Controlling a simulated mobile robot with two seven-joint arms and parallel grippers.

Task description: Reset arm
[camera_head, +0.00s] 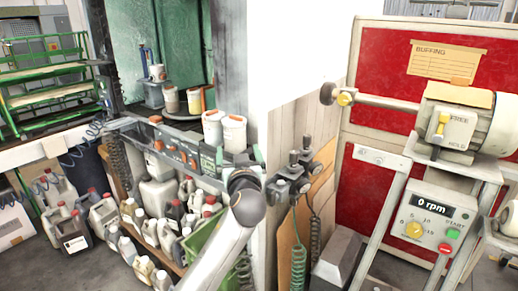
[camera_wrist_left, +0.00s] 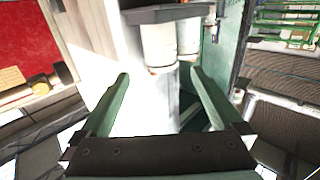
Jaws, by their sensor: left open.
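My left gripper (camera_head: 232,160) is at the middle of the head view, at the end of my pale arm. In the left wrist view its two green fingers (camera_wrist_left: 159,76) stand wide apart, with nothing between them. Two white jars (camera_head: 233,133) are close beyond the gripper in the head view. They also show at the top of the left wrist view (camera_wrist_left: 158,45), beyond the fingertips; I cannot tell whether they touch. My right gripper is not in view.
A buffing machine (camera_head: 465,120) stands at right before a red panel (camera_head: 385,60), its control box (camera_head: 432,222) reading 0 rpm. Valves with coiled hoses (camera_head: 295,175) hang right of the gripper. Several jugs (camera_head: 160,195) crowd the lower shelf. A green rack (camera_head: 45,75) is far left.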

